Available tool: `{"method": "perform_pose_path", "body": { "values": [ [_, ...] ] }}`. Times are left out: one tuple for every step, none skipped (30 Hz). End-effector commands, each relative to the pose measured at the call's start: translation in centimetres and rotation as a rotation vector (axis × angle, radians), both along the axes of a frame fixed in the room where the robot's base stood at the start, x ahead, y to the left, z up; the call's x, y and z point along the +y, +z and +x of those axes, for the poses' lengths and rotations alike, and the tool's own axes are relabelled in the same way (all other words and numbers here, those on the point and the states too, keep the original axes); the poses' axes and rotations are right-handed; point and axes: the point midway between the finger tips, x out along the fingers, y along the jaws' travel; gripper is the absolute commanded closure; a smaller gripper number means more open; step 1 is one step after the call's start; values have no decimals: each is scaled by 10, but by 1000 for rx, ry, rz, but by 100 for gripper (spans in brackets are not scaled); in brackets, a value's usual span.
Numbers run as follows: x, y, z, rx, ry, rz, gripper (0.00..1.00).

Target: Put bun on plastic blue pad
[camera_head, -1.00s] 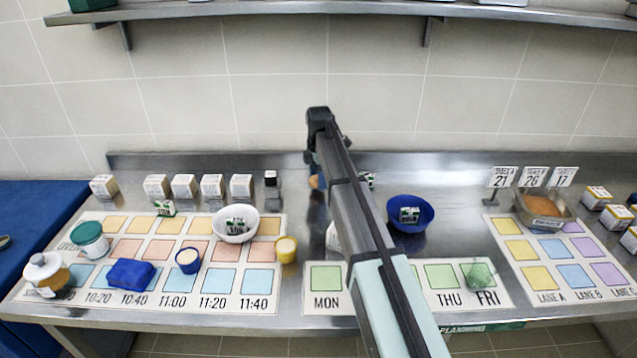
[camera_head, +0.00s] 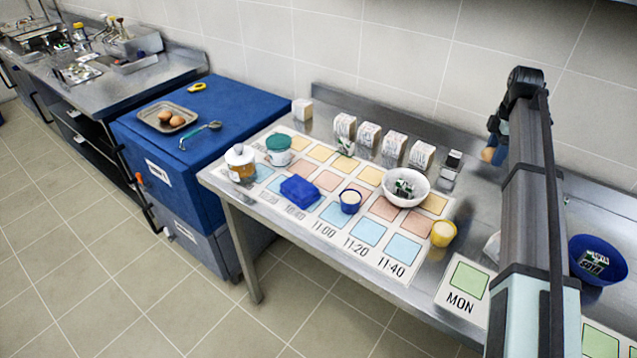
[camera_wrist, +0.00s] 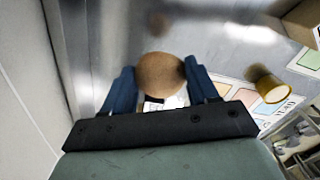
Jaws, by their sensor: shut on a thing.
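The bun (camera_wrist: 160,74) is round and brown, held between the two blue fingers of my gripper (camera_wrist: 163,88) in the wrist view. In the head view a small brown part of the bun (camera_head: 488,154) shows at the left of my arm, above the back of the steel counter. The rest of the gripper is mostly hidden by the arm there. Two things are blue to the left: a small lumpy blue item (camera_head: 300,190) on the time-marked mat, and a large flat blue top (camera_head: 205,95) on a chest beyond the counter. Which one is the pad, I cannot tell.
On the mat (camera_head: 333,238) stand jars, a small blue cup (camera_head: 350,201), a white bowl (camera_head: 405,187) and a yellow cup (camera_head: 443,233). Cartons line the back. A blue bowl (camera_head: 598,262) is right of my arm.

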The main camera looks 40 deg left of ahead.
Motion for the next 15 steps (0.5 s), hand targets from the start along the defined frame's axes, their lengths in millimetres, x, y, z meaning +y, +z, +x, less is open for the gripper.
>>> {"method": "perform_pose_path", "body": {
  "values": [
    [20, 1, -6, 0, 25, 0, 71],
    [31, 2, -9, 0, 39, 0, 71],
    [45, 2, -14, 0, 57, 0, 71],
    [57, 3, -18, 0, 72, 0, 71],
    [67, 4, -22, 0, 85, 0, 71],
    [82, 4, -27, 0, 104, 0, 71],
    [92, 5, -32, -1, 118, 0, 71],
    [103, 6, -36, -1, 132, 0, 71],
    [116, 7, -42, -1, 150, 0, 71],
    [127, 8, -47, -1, 164, 0, 71],
    [137, 8, -53, -1, 178, 0, 71],
    [151, 9, -60, -1, 197, 0, 71],
    [160, 10, -65, -1, 210, 0, 71],
    [171, 11, -71, -1, 224, 0, 71],
    [183, 12, -78, -1, 242, 0, 71]
  ]
}}
